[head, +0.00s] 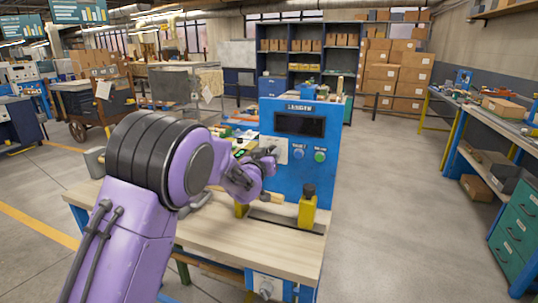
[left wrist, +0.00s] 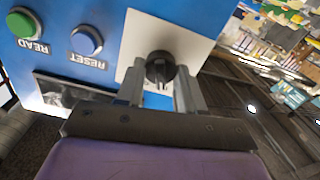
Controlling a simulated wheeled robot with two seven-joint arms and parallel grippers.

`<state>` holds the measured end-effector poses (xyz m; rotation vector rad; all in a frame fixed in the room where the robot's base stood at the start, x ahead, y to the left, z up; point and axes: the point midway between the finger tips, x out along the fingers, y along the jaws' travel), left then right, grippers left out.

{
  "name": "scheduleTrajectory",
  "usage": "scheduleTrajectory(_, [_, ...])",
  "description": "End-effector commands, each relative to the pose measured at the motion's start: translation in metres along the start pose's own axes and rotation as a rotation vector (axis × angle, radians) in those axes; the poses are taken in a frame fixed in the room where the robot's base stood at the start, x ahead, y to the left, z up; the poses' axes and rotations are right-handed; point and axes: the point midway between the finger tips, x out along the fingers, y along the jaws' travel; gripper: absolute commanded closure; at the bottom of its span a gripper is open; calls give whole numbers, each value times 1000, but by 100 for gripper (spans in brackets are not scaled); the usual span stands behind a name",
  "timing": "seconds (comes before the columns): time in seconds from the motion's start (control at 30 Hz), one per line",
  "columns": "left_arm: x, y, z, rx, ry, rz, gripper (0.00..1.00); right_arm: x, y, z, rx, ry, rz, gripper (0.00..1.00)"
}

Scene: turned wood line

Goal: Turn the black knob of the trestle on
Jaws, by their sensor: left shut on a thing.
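The black knob (left wrist: 160,67) sits on a white plate (left wrist: 138,42) on the blue front panel of the trestle (left wrist: 60,60). In the left wrist view, my left gripper (left wrist: 159,82) has a finger on each side of the knob and is shut on it. In the head view, my left gripper (head: 270,156) reaches the white plate (head: 281,144) on the left of the blue panel (head: 327,153), and the knob is mostly hidden by the gripper. My right gripper is not in view.
A blue RESET button (left wrist: 86,40) and a green READ button (left wrist: 24,22) sit beside the plate. A dark display (head: 299,124) is above them. A wooden tabletop (head: 215,239) with yellow posts (head: 307,211) and a turned wood piece lies below the panel. Floor to the right is clear.

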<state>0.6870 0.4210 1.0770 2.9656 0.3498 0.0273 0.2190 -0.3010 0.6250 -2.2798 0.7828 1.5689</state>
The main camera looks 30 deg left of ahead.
Motion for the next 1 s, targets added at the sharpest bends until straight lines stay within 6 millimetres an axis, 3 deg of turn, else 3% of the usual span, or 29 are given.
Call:
scheduleTrajectory(0.27, [0,0,2,126,-1,0,93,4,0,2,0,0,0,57])
scheduleTrajectory(1.0, [0,2,3,687,-1,0,93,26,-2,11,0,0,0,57])
